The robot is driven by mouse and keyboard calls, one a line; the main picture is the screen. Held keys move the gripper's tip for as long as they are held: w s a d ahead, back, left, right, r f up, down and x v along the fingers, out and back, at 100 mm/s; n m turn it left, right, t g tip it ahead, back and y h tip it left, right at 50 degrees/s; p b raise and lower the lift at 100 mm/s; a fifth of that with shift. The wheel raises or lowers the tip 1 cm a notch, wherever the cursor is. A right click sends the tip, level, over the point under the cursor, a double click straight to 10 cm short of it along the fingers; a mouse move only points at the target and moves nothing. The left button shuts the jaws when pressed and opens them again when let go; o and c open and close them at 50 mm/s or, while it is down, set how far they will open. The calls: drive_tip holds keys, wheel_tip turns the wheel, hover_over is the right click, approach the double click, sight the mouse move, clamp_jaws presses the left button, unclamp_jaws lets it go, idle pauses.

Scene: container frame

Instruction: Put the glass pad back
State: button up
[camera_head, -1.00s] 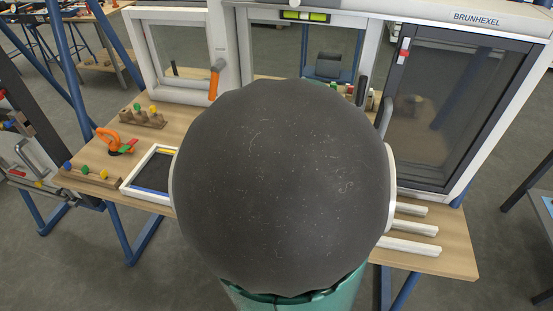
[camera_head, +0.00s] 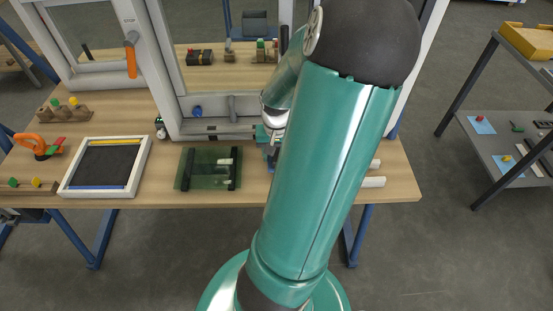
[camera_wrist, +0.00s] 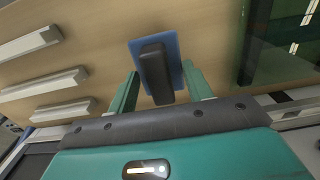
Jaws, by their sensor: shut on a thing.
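The pad, a blue plate with a black block on it, shows in the wrist view (camera_wrist: 172,46). I take it for the glass pad. My gripper (camera_wrist: 160,70) has its two teal fingers on either side of the black block and is shut on it. The wrist view does not clearly show whether the blue plate touches the wooden table (camera_wrist: 105,40).
A green glass pane (camera_head: 208,169) with black bars lies left of my gripper. Further left are a white-framed tray (camera_head: 143,160) and an orange clamp (camera_head: 35,143). White bars (camera_wrist: 55,80) lie on the table. The window frame (camera_head: 160,75) stands behind. A shelf (camera_head: 500,130) stands right.

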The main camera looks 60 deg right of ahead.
sight(277, 152)
drive_tip(key=shift+d+f, duration=0.1)
drive_tip(key=shift+f, duration=1.45)
drive_tip(key=o, duration=0.9)
wheel_tip(277, 152, up, 12)
drive_tip(key=shift+r, duration=0.1)
